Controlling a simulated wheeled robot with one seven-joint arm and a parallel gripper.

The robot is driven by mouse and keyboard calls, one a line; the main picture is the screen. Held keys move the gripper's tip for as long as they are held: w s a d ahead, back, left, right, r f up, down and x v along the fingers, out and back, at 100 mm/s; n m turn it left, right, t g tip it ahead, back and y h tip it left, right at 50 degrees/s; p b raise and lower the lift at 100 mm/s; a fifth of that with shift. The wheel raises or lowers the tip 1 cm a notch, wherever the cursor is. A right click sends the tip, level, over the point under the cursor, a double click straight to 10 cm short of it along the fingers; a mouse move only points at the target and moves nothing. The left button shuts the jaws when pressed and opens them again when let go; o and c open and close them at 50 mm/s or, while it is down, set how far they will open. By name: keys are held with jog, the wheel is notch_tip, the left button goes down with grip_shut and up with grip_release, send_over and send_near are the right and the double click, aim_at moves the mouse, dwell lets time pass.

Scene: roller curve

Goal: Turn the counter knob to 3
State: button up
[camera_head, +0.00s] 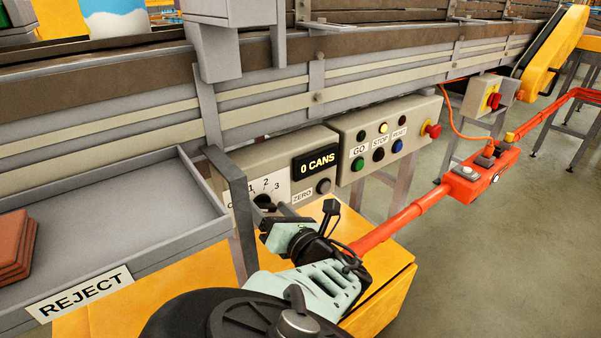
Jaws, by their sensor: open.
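The counter knob (264,202) is a dark round knob on a white dial plate marked 1, 2 and 3. The plate is on the left of the grey counter box, whose display (317,163) reads "0 CANS". The knob is partly hidden by my arm's end, and I cannot tell which number it points at. My gripper (283,208) is open, right in front of the dial at the knob's lower right. I cannot tell whether its fingers touch the knob. A ZERO button (323,186) sits right of the dial.
A grey REJECT tray (150,240) and its upright post stand close on the left. A control box (390,140) with GO, STOP and RESET buttons and a red knob is to the right. An orange-red rail (400,219) runs behind my arm. The conveyor frame is above.

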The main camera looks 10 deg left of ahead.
jog(key=c, duration=1)
